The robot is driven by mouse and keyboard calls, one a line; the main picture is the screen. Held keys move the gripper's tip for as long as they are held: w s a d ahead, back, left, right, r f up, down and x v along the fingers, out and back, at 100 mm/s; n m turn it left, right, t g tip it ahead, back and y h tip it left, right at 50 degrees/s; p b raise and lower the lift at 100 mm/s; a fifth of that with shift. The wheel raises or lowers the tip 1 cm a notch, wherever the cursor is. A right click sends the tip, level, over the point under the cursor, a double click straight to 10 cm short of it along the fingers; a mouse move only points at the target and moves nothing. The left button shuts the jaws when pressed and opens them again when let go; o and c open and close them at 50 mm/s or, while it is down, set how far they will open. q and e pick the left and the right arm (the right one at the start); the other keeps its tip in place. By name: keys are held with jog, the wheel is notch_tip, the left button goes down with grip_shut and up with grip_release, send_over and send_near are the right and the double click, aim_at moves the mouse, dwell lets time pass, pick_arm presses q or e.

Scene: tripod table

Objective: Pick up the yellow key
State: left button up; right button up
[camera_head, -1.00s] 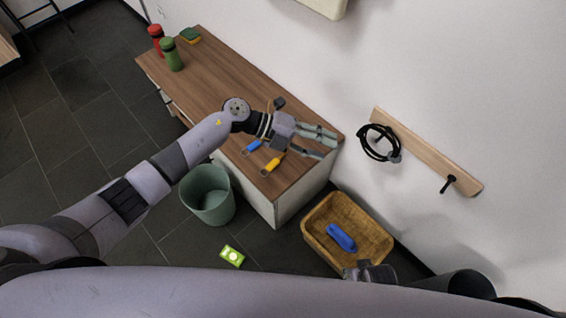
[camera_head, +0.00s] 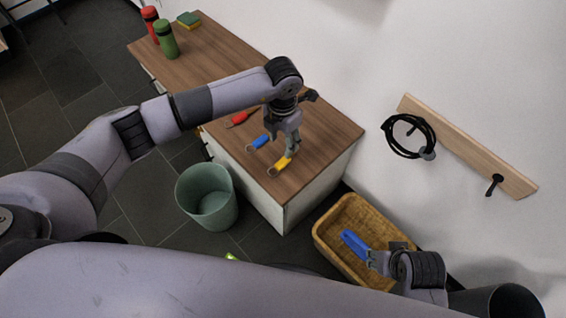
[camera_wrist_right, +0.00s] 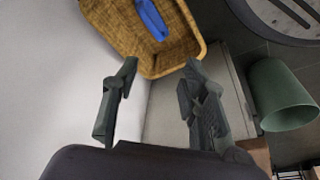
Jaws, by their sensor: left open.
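The yellow key (camera_head: 281,165) lies on the wooden cabinet top (camera_head: 325,130), near its front corner. My left gripper (camera_head: 290,150) points down right over the yellow key, its open fingers at the key's upper end and partly covering it; I cannot tell whether they touch it. A blue key (camera_head: 259,142) and a red key (camera_head: 240,118) lie beside it on the same top. My right gripper (camera_head: 376,261) is low over the basket's near right side; the right wrist view shows its fingers (camera_wrist_right: 162,68) apart with nothing between them.
A wicker basket (camera_head: 325,240) on the floor holds a blue object (camera_head: 354,244). A green bin (camera_head: 207,198) stands before the cabinet. Red (camera_head: 151,24) and green (camera_head: 167,40) bottles and a sponge (camera_head: 189,19) stand at the far end. A wall rack (camera_head: 465,145) holds a black cable (camera_head: 409,137).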

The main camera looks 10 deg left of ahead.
aim_at(282, 162)
pick_arm(q)
notch_tip(282, 162, down, 3)
jog(key=f, duration=0.2)
jog(key=s+f+b, duration=0.1)
jog(key=f, duration=0.1)
jog(key=shift+s+d, duration=0.1)
jog(key=shift+f, duration=0.6)
pick_arm(e)
jog(key=v, duration=0.6)
jog(key=shift+w+d, duration=0.1)
jog(key=shift+w, duration=0.25)
pick_arm(q)
jog(key=shift+c, duration=0.4)
jog(key=c, duration=1)
